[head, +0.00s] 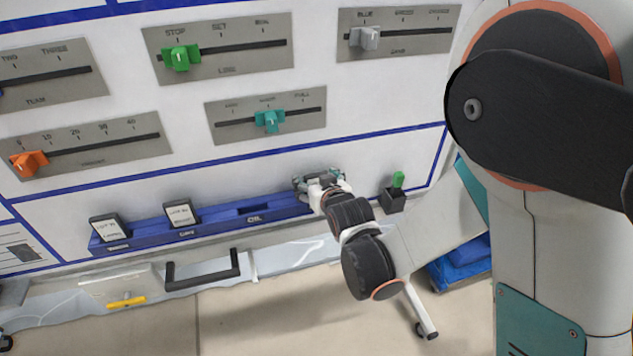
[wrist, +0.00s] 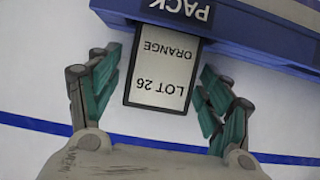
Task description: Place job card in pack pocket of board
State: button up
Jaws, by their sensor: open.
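The job card (wrist: 162,75), white with a dark frame and reading LOT 26 ORANGE, appears upside down in the wrist view. Its lower end meets the blue rail at the PACK label (wrist: 185,10) and appears to sit in that pocket. My gripper (wrist: 162,66) is open, with one teal finger on each side of the card and a gap to both. In the head view my gripper (head: 325,184) is at the right end of the blue rail (head: 218,228) and hides the card and pack pocket there.
Two other cards stand in the rail, one at the left end (head: 109,228) and one above DRY (head: 181,214). The OIL pocket (head: 254,209) looks empty. A black box with a green lever (head: 397,180) is right of my gripper. Sliders, including a teal one (head: 270,121), are above.

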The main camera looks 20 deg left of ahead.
jog(key=shift+r, duration=0.15)
jog(key=p+v, duration=0.2)
jog(key=v, duration=1)
jog(key=shift+p, duration=0.3)
